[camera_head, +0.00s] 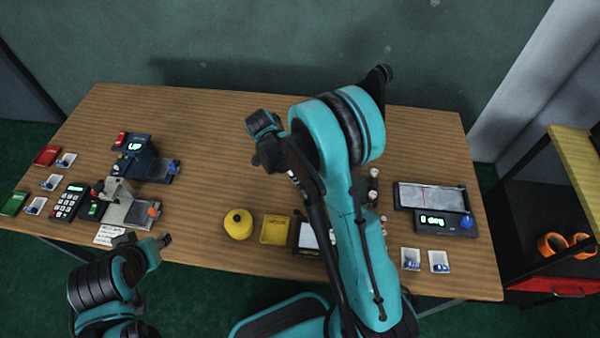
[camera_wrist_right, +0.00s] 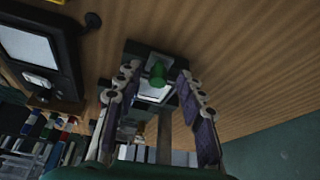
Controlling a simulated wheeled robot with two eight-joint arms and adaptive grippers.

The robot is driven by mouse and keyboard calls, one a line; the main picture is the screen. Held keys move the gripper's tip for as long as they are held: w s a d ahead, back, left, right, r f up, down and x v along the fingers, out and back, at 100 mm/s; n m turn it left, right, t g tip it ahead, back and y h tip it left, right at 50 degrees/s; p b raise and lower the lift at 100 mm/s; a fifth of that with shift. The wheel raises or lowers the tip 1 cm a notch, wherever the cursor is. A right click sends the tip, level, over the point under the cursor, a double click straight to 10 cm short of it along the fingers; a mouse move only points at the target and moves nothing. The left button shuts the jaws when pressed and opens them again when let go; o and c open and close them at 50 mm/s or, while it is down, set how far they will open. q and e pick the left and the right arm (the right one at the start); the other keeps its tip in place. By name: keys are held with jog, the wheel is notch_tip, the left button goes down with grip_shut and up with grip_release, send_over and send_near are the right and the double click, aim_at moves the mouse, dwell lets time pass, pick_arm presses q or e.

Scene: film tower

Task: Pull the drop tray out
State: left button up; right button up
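In the right wrist view, a green knob (camera_wrist_right: 157,73) stands on a small dark fixture with a pale plate (camera_wrist_right: 152,93) below it. I cannot tell for certain whether this is the drop tray. My right gripper (camera_wrist_right: 158,78) is open, with its two fingers apart on either side of the knob and no clear contact. In the head view, my right arm covers the middle of the table and its gripper cannot be made out. My left gripper (camera_head: 147,241) is low at the left, by the front table edge; its finger opening is unclear.
The wooden table (camera_head: 220,120) holds a blue device reading UP (camera_head: 134,147), a grey device (camera_head: 130,205), a keypad (camera_head: 68,202), a yellow round object (camera_head: 238,223) and a display unit (camera_head: 448,221). A shelf (camera_head: 575,165) stands at the right. The table's back is mostly clear.

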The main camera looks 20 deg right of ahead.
jog(key=v, duration=1.2)
dwell(0.3)
